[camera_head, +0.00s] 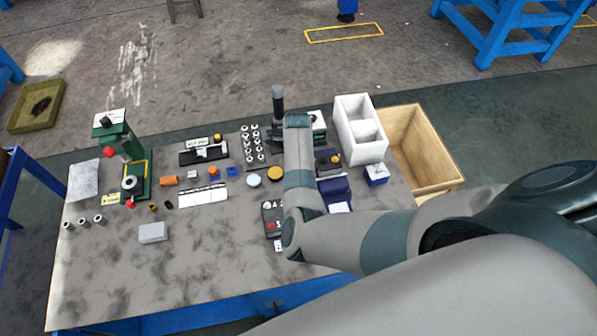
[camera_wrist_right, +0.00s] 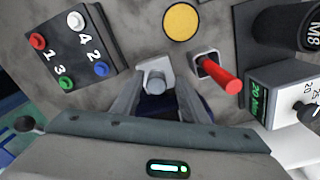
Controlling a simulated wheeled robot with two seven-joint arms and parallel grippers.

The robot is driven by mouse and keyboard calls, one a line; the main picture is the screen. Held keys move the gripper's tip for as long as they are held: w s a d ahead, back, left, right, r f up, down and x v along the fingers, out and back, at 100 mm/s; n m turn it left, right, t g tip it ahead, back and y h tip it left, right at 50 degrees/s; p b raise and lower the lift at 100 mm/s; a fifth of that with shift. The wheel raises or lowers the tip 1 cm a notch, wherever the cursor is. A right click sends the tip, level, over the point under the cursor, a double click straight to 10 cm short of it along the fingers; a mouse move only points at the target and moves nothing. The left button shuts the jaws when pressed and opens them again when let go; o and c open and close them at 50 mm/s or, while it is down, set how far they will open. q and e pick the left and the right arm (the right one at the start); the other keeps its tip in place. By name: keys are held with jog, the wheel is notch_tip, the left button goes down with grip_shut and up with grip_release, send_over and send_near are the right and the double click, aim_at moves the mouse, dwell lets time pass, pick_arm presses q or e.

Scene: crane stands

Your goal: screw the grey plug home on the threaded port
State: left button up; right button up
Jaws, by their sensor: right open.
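In the right wrist view, a short grey round plug (camera_wrist_right: 156,86) shows between the two fingers of my right gripper (camera_wrist_right: 157,98). It stands in front of a light grey block (camera_wrist_right: 154,66), which looks like the port's mount. The threads are hidden, so I cannot tell how far down the plug sits. My right gripper is open, with one finger on each side of the plug and a gap visible beside it. In the head view my right arm covers this spot and hides the gripper. My left gripper is out of view.
Close by are a red-handled switch (camera_wrist_right: 220,74), a yellow disc (camera_wrist_right: 181,21), a box with numbered coloured buttons (camera_wrist_right: 72,45) and a black M8 cylinder (camera_wrist_right: 290,28). White bins (camera_head: 361,130) and a wooden crate (camera_head: 421,150) stand at the right. The table's front left is mostly clear.

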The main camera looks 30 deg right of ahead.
jog(key=shift+s+a+f, duration=0.2)
jog(key=shift+a, duration=0.1)
jog(key=shift+n, duration=1)
jog(key=shift+n, duration=0.3)
jog(key=n, duration=0.4)
jog(key=shift+d+r, duration=0.1)
jog(key=shift+n, duration=0.3)
jog(key=n, duration=0.5)
jog(key=shift+s, duration=0.1)
